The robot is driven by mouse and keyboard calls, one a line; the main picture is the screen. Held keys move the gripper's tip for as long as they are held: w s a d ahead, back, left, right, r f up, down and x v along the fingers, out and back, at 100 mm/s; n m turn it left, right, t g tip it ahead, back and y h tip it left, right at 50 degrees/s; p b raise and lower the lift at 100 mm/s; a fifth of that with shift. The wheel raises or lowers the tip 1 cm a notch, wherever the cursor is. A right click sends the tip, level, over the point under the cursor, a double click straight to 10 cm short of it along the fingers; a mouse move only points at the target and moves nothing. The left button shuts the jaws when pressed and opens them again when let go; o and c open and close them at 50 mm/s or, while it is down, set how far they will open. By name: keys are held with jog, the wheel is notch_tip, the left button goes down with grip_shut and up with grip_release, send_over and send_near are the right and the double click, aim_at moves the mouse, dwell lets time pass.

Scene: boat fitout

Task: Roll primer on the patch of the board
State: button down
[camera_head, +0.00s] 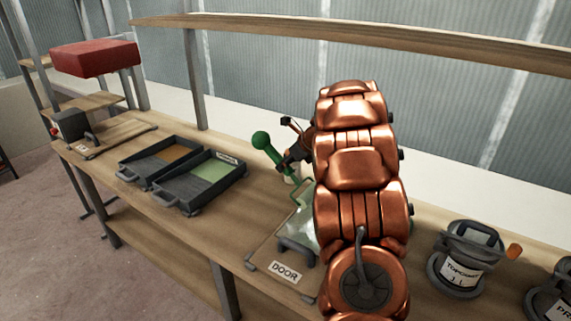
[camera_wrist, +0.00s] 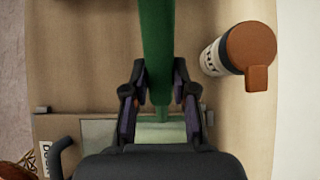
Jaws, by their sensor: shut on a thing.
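My gripper (camera_head: 297,155) is shut on the green handle of a roller (camera_head: 261,140). In the wrist view the handle (camera_wrist: 157,50) runs between both fingers (camera_wrist: 160,105). The handle's knob end points up and left, and its green wire frame reaches down toward the board. The board (camera_head: 262,262) lies on the bench with a "DOOR" label at its front edge. It also shows in the wrist view (camera_wrist: 60,128), with a pale greenish area beyond the fingers. My arm and gripper hide much of the board and patch. I cannot tell whether the roller head touches the board.
Two dark trays, one with orange-brown (camera_head: 172,153) and one with green (camera_head: 212,170), sit left of the board. Lidded tins (camera_head: 458,270) stand at right. A tin with a brown cap (camera_wrist: 250,45) stands near my gripper. A red block (camera_head: 95,57) is far left.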

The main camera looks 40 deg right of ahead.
aim_at(295, 177)
jog(key=shift+f, duration=1)
dwell(0.3)
jog(key=shift+s+d+r+p, duration=0.1)
jog(key=shift+s+d+p, duration=0.1)
jog(key=shift+s, duration=0.45)
jog(key=shift+s+d+r+p, duration=0.1)
jog(key=shift+s+d, duration=0.15)
jog(key=shift+s, duration=0.45)
jog(key=shift+s+d+r+p, duration=0.1)
jog(key=shift+s+d, duration=0.1)
jog(key=shift+s, duration=0.45)
jog(key=shift+s+d+f, duration=0.1)
jog(key=shift+s+f, duration=0.05)
jog(key=shift+s, duration=0.25)
jog(key=shift+s+d+f+p, duration=0.1)
jog(key=shift+s+d+p, duration=0.15)
jog(key=shift+s, duration=0.5)
jog(key=shift+s+d+f+p, duration=0.1)
jog(key=shift+s+d, duration=0.1)
jog(key=shift+s, duration=0.6)
jog(key=shift+s+d+p, duration=0.2)
jog(key=shift+s+d, duration=0.05)
jog(key=shift+s, duration=0.5)
jog(key=shift+s, duration=0.1)
